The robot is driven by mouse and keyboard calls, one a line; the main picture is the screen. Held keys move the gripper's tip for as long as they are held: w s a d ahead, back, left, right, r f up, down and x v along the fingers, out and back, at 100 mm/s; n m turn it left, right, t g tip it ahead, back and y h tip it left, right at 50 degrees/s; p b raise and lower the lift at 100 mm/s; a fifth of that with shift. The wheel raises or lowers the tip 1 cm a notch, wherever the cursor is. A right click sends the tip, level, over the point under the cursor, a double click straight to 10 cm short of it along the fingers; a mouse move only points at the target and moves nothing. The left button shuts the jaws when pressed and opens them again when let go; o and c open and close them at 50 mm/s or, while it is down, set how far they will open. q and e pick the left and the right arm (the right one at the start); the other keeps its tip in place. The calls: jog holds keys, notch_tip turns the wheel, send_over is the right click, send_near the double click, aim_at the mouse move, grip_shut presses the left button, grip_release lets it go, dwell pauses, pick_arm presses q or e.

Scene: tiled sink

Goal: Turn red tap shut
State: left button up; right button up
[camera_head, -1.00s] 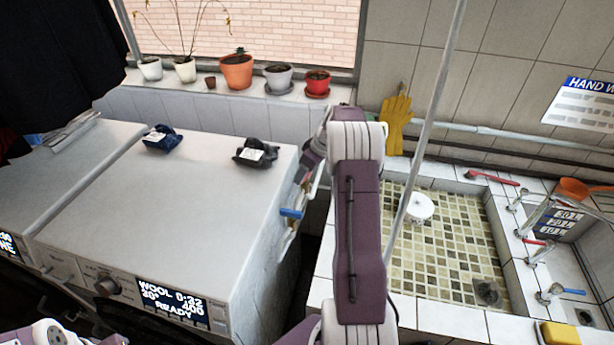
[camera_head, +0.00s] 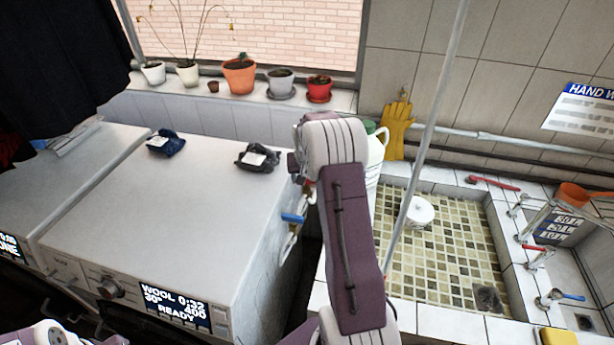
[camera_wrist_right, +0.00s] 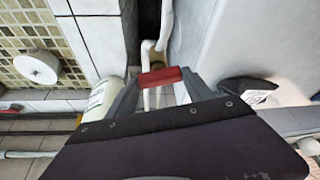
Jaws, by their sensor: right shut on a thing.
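In the right wrist view, a red tap handle (camera_wrist_right: 160,77) lies crosswise between the fingertips of my right gripper (camera_wrist_right: 162,84), which is shut on it. White pipework (camera_wrist_right: 150,55) shows just beyond the handle, in the gap beside the washing machine. A blue tap handle (camera_head: 293,218) shows at the machine's right side, left of my forearm. Part of my left arm shows at the bottom left corner of the head view, but its gripper is out of sight.
A washing machine (camera_head: 190,205) stands left of the gap, with two dark packets on top. A white container (camera_head: 376,165) stands behind my forearm.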

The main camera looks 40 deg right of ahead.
jog(key=shift+w+r+m+g+h+b, duration=0.15)
jog(key=shift+m+h+b, duration=0.15)
jog(key=shift+m, duration=0.45)
jog(key=shift+w+f+m+g+h+b, duration=0.1)
jog(key=shift+m+g+h+b, duration=0.2)
jog(key=shift+m, duration=0.45)
jog(key=shift+s+r, duration=0.1)
jog(key=o, duration=1.3)
jog(key=shift+c, duration=0.2)
jog(key=shift+o, duration=0.5)
jog(key=b+v, duration=0.1)
jog(key=v, duration=0.8)
jog(key=shift+b, duration=0.3)
jog(key=shift+d, duration=0.1)
